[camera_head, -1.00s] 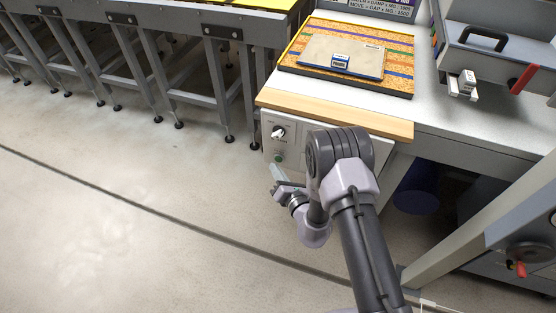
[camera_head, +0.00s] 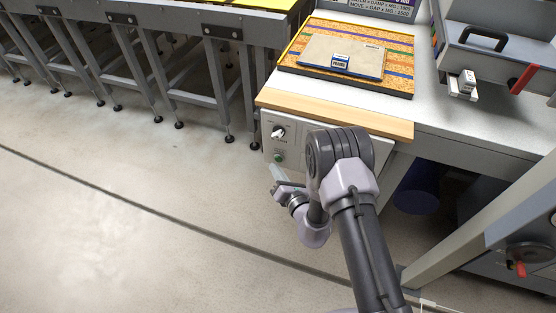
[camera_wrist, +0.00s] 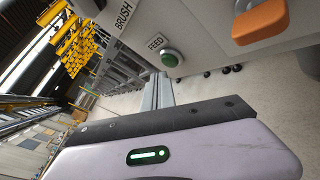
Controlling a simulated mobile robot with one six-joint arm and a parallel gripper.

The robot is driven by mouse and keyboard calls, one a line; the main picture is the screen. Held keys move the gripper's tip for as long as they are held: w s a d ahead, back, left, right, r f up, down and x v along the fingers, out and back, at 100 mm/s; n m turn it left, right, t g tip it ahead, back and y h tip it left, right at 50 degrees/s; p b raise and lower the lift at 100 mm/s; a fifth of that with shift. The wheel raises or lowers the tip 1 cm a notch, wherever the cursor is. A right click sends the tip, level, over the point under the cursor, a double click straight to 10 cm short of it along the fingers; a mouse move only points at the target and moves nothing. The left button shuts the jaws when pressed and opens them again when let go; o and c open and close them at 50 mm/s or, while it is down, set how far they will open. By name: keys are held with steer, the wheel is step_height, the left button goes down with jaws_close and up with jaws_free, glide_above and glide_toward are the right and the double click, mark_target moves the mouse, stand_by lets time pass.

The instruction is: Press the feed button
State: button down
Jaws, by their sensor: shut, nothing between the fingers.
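The green feed button (camera_wrist: 171,58) sits on a light panel below the word FEED in the wrist view. It also shows on the front panel (camera_head: 292,131) of the bench in the head view, as a small green dot (camera_head: 279,157) below a rotary knob (camera_head: 278,132). My gripper (camera_wrist: 160,82) is shut and empty, its fingertips just short of the button in the picture. In the head view my gripper (camera_head: 275,172) is in front of and slightly below the button. I cannot tell whether the tips touch it.
An orange part (camera_wrist: 261,21) stands out from the panel near the button. A wooden edge strip (camera_head: 335,115) runs above the panel. A board with a flat package (camera_head: 342,56) lies on the bench. Open floor (camera_head: 150,200) is to the left.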

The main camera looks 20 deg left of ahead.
stand_by(0.3)
steer(key=shift+w, duration=0.4)
